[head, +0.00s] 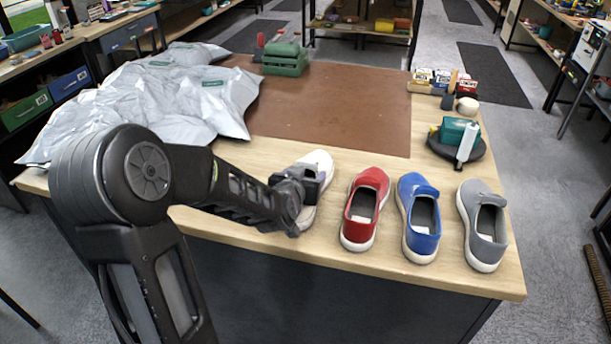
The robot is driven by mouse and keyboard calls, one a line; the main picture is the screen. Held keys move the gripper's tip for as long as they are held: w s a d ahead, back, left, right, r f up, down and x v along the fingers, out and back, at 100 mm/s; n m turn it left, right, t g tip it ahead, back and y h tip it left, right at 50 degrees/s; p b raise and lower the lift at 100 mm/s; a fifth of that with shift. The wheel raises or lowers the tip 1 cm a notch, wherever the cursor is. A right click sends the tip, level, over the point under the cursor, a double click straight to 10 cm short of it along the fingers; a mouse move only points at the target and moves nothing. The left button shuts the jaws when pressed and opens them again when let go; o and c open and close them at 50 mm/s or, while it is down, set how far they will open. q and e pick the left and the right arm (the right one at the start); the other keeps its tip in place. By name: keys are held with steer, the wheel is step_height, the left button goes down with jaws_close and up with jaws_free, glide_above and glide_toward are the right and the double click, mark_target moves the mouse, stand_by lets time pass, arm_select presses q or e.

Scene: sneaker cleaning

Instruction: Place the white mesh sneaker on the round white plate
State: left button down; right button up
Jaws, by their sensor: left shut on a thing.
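A white sneaker (320,160) stands on the wooden table near its front edge, at the left end of a row of shoes. My left gripper (307,184) reaches in from the left and is shut on this sneaker. I cannot make out a round white plate in this view. My right gripper is not in view.
Red (363,208), blue (420,217) and grey (483,225) shoes stand right of the gripper. A dark round tray (474,154) holds a green item and a white bottle. A brown mat (340,110) has open room. Silvery bags (150,105) cover the table's left.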

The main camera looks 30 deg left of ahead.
arm_select(q)
steer(key=shift+f, duration=0.1)
steer(key=shift+c, duration=1.4)
jaws_free()
